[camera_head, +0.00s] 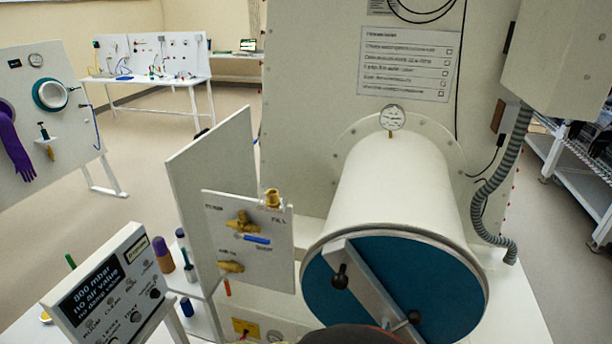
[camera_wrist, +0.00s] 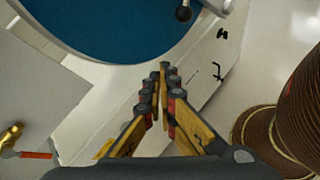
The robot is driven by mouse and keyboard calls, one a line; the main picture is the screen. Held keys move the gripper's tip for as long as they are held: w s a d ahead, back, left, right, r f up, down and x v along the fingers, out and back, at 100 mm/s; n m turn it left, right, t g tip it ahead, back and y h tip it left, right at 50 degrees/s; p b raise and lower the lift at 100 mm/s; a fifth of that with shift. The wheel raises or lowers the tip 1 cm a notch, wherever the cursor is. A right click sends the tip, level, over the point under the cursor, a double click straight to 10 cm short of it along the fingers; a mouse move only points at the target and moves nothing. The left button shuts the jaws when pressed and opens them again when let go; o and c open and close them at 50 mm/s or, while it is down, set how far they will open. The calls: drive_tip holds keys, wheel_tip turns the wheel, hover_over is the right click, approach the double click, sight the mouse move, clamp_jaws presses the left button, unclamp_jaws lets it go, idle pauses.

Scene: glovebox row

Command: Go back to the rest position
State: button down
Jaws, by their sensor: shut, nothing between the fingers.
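My gripper (camera_wrist: 163,76) shows in the wrist view with its yellow and dark fingers brought together at the tips. Nothing is between them. It is in front of and below the blue door of the round chamber (camera_wrist: 100,22), apart from it as far as I can tell. In the head view the fingers are hidden; only a dark rounded part, likely of my arm, shows at the bottom edge. The white chamber (camera_head: 392,195) has its blue door (camera_head: 385,290) closed, with a grey bar and black knobs across it.
A valve panel (camera_head: 250,240) with brass fittings stands left of the chamber. A display box (camera_head: 108,285) reading 800 mbar is at lower left. A grey hose (camera_head: 495,180) hangs at right. A glove panel (camera_head: 45,120) and a far table (camera_head: 150,75) stand beyond open floor (camera_head: 130,210).

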drive_tip(key=s+d+r+m+g+y+b, duration=0.35)
drive_tip(key=s+d+m+g+y, duration=0.25)
drive_tip(key=s+d+m, duration=0.5)
drive_tip(key=w+d+r+m+t+y+b, duration=0.1)
drive_tip(key=d+r+m+t+y+b, duration=0.1)
drive_tip(key=d+r+m, duration=0.7)
drive_tip(key=shift+w+d+r+m+t, duration=0.2)
drive_tip(key=shift+r+m+t, duration=0.25)
drive_tip(key=shift+m+t, duration=0.55)
idle(0.6)
